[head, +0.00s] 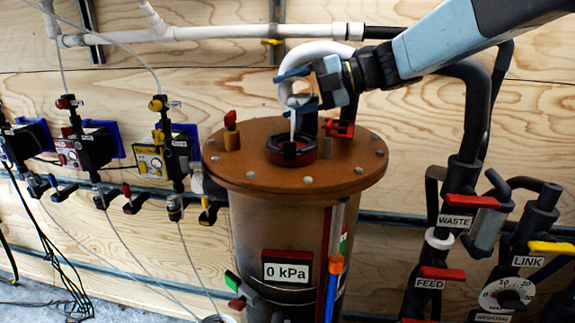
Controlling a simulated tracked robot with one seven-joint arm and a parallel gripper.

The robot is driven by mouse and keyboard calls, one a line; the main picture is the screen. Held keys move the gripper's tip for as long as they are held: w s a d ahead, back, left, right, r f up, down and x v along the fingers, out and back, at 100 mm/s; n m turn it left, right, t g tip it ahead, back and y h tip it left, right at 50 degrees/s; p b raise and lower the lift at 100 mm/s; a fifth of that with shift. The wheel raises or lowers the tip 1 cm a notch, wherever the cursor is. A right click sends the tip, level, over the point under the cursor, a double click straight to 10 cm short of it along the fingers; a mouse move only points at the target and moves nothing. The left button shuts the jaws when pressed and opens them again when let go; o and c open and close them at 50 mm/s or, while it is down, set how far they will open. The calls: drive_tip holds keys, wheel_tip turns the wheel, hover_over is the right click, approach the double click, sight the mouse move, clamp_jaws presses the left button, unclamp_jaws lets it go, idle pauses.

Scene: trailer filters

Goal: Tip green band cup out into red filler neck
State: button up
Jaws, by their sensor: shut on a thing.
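My gripper (297,89) is above the round brown lid of the tank, with one blue finger above the other. It is shut on a pale, cup-like thing, taken to be the green band cup, tilted on its side. The fingers and a white curved pipe behind make its outline hard to read, and I cannot make out the green band. A thin white streak (293,124) runs from just below the gripper down to the red filler neck (305,150). The neck is a red ring with a dark opening in the lid.
The brown lid (245,170) has bolts, a red-topped valve (231,130) at left and a red clamp (340,129) at right. A gauge (287,270) reads 0 kPa. Dark pipes with red WASTE (470,203) and FEED handles stand at right; sampling valves hang at left.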

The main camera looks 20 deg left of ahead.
sight(284, 86)
drive_tip(key=shift+s+f+n+t+p, duration=0.3)
drive_tip(key=shift+n+t+p, duration=0.2)
drive_tip(key=shift+n+p, duration=0.3)
idle(1.2)
drive_tip(key=shift+s+r+n+t, duration=0.45)
drive_tip(key=shift+r+n+t, duration=0.3)
drive_tip(key=shift+n, duration=0.45)
idle(1.5)
drive_tip(key=shift+s+d+r+n+t+y, duration=0.1)
drive_tip(key=shift+s+r+n+t+y, duration=0.15)
drive_tip(key=shift+s+r+n+t, duration=0.4)
drive_tip(key=shift+s+d+r+n+t+y, duration=0.1)
drive_tip(key=shift+s+n+y, duration=0.15)
drive_tip(key=shift+n, duration=0.7)
idle(1.7)
